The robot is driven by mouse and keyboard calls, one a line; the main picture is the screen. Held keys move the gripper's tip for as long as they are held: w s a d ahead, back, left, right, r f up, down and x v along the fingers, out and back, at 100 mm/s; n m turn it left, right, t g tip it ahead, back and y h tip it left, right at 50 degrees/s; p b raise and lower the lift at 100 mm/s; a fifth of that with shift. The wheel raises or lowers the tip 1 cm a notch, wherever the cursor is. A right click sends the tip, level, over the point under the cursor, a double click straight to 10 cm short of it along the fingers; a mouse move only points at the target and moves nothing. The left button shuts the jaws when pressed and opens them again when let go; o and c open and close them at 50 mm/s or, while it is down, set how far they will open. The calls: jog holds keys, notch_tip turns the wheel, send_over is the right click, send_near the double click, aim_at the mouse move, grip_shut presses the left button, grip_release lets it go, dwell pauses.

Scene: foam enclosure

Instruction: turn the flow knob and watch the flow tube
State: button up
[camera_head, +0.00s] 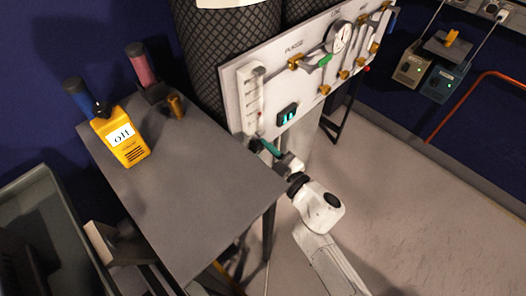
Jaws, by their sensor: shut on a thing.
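The flow tube (254,98) is a clear upright tube with marks at the left end of the white panel (285,72). A small reddish spot shows low in it, too small to read as a level. My gripper (257,145) reaches up from the lower right to the panel's lower left corner, just below the tube. It is shut on the flow knob there. The knob itself is mostly hidden by the dark fingers, so its turn cannot be seen.
A grey table (190,185) stands close left of my arm, holding a yellow meter (121,136). Floor (420,190) at right is clear.

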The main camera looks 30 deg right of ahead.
jog(key=n+b, duration=0.1)
jog(key=n, duration=0.6)
jog(key=shift+d+f+n, duration=0.1)
jog(key=shift+n, duration=0.2)
jog(key=n+y+b, duration=0.1)
jog(key=n, duration=0.6)
jog(key=n+b, duration=0.1)
jog(key=n, duration=0.6)
jog(key=shift+d+f+n+y+b, duration=0.1)
jog(key=shift+d+n+y+b, duration=0.05)
jog(key=shift+n+y+b, duration=0.2)
jog(key=n+g+b, duration=0.1)
jog(key=n, duration=0.5)
jog(key=shift+w+n, duration=0.1)
jog(key=shift+n, duration=0.15)
jog(key=o, duration=1)
jog(key=v, duration=1.1)
jog(key=shift+w, duration=0.1)
